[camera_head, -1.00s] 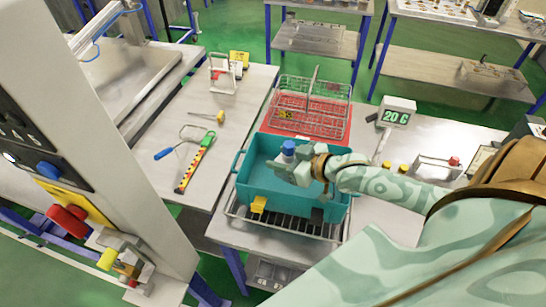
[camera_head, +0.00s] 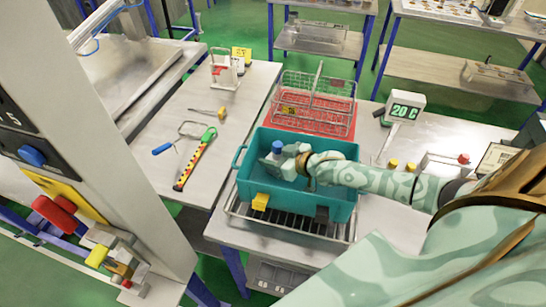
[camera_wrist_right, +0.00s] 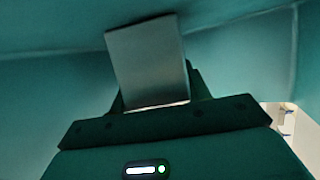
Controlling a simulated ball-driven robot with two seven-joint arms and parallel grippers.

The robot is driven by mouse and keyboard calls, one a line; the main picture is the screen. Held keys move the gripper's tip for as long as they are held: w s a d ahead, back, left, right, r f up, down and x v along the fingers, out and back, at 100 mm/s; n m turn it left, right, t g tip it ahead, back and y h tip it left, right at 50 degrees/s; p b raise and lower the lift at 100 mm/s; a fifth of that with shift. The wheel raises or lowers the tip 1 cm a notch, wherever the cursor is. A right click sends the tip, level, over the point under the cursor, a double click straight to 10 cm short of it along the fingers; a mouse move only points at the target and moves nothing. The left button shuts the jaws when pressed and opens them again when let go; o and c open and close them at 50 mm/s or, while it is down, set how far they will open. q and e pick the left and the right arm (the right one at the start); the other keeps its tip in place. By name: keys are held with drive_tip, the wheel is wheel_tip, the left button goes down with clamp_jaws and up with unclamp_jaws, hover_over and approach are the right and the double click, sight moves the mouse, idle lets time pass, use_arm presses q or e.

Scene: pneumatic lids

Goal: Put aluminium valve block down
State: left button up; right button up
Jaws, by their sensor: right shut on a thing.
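My right gripper (camera_head: 281,160) is inside the teal tub (camera_head: 335,208), seen in the head view. It is shut on the aluminium valve block (camera_wrist_right: 148,62), a plain grey block that stands out past the jaws in the right wrist view. In the head view a blue-topped part (camera_head: 277,147) shows at the fingertips; I cannot tell whether it belongs to the block. Teal walls fill most of the wrist view. Whether the block touches the tub floor is hidden. My left gripper is not in view.
A 20 C display (camera_head: 405,110) stands to the right. The left table holds a yellow-black level (camera_head: 196,163) and a red-white stand (camera_head: 223,70).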

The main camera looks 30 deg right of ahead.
drive_tip(key=o, duration=1.4)
drive_tip(key=shift+r, duration=0.1)
drive_tip(key=p+v, duration=0.1)
drive_tip(key=v, duration=0.6)
drive_tip(key=shift+s+r+p, duration=0.1)
drive_tip(key=shift+s+p, duration=0.1)
drive_tip(key=shift+p, duration=0.15)
